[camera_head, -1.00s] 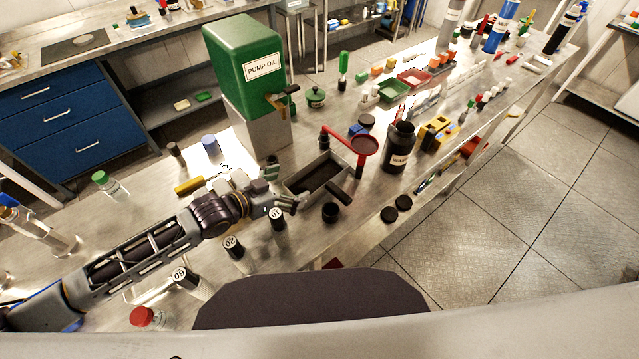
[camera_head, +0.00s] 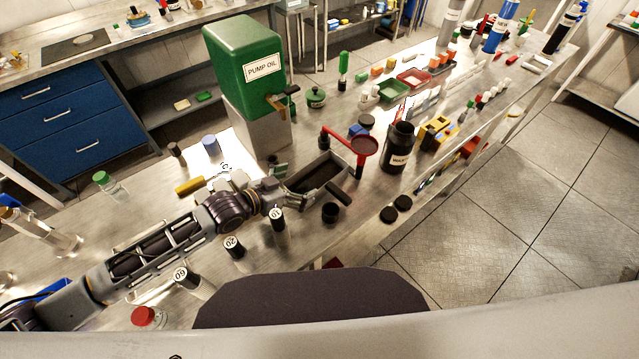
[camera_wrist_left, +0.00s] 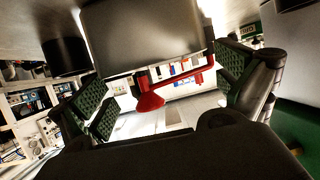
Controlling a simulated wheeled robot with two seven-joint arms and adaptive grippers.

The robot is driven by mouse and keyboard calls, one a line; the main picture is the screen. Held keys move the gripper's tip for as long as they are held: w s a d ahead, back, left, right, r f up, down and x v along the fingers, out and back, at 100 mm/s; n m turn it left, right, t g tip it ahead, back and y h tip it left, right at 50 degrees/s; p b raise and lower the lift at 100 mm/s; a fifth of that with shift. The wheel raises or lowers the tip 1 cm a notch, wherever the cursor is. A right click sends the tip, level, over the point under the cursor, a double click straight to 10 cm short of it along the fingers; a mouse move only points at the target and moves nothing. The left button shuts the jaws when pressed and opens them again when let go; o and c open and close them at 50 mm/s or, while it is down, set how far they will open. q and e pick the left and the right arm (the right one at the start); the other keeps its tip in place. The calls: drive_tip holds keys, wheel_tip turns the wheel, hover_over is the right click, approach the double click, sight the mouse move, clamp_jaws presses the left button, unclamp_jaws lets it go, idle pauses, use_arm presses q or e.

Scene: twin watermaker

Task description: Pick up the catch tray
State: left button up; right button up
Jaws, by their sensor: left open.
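In the left wrist view, the tray's grey end (camera_wrist_left: 145,35) fills the top centre, ahead of and between the spread green-padded fingers (camera_wrist_left: 168,85). I cannot tell whether they touch it. My right gripper is not in view.
The green pump oil container (camera_head: 243,70) stands on a grey block behind the tray. A red funnel (camera_head: 365,145) and a black waste bottle (camera_head: 398,150) are to the right.

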sight(306, 181)
use_arm(q)
drive_tip(key=shift+x, duration=1.8)
drive_tip(key=shift+f, duration=0.1)
drive_tip(key=shift+s+f, duration=0.1)
drive_tip(key=shift+s, duration=0.05)
drive_tip(key=c, duration=1.3)
drive_tip(key=shift+r, duration=0.45)
drive_tip(key=shift+s+a+r, duration=0.1)
drive_tip(key=shift+s+a, duration=0.4)
drive_tip(key=shift+a, duration=0.15)
drive_tip(key=shift+s+a+r, duration=0.1)
drive_tip(key=shift+s+a, duration=0.35)
drive_tip(key=shift+a, duration=0.2)
wheel_tip(306, 181, up, 14)
drive_tip(key=shift+s+a+b, duration=0.2)
drive_tip(key=shift+a+b, duration=0.05)
drive_tip(key=shift+b, duration=0.1)
